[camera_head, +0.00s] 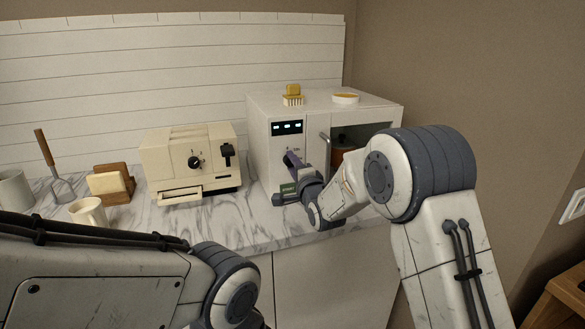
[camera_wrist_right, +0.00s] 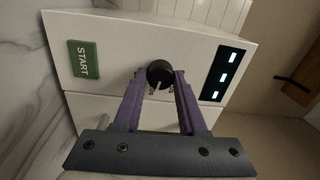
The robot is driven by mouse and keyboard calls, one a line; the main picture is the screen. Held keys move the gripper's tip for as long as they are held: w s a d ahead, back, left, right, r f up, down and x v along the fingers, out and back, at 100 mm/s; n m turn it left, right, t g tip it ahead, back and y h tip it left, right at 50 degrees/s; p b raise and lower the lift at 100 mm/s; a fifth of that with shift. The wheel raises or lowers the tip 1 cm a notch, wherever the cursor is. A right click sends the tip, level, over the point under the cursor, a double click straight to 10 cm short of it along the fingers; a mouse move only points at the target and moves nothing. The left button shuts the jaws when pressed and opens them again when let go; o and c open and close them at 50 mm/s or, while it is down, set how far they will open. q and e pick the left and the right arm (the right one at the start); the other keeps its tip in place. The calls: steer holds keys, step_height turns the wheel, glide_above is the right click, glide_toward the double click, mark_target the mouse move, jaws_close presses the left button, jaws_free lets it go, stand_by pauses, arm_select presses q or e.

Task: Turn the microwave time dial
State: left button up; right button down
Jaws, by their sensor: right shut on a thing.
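The white microwave (camera_head: 262,130) stands on the counter at the back right in the head view. Its round black time dial (camera_wrist_right: 160,73) sits on the front panel, between the green START button (camera_wrist_right: 83,60) and the dark display (camera_wrist_right: 222,75) in the right wrist view. My right gripper (camera_wrist_right: 160,80) has its two purple fingers on either side of the dial, shut on it. In the head view the right gripper (camera_head: 291,165) reaches the microwave's panel and hides the dial. My left arm crosses the lower left of the head view; its gripper is out of sight.
A cream toaster oven (camera_head: 185,160) stands left of the microwave. Further left are a white mug (camera_head: 88,211), a wooden holder (camera_head: 118,182) and a spatula (camera_head: 58,180). A brush (camera_head: 292,95) and a round dish (camera_head: 345,98) sit on the microwave. Bare marble counter (camera_head: 225,225) lies in front.

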stand_by(0.4)
steer(key=shift+c, duration=2.3)
jaws_free()
steer(key=b+v, duration=0.2)
steer(key=v, duration=0.8)
steer(key=shift+s, duration=0.2)
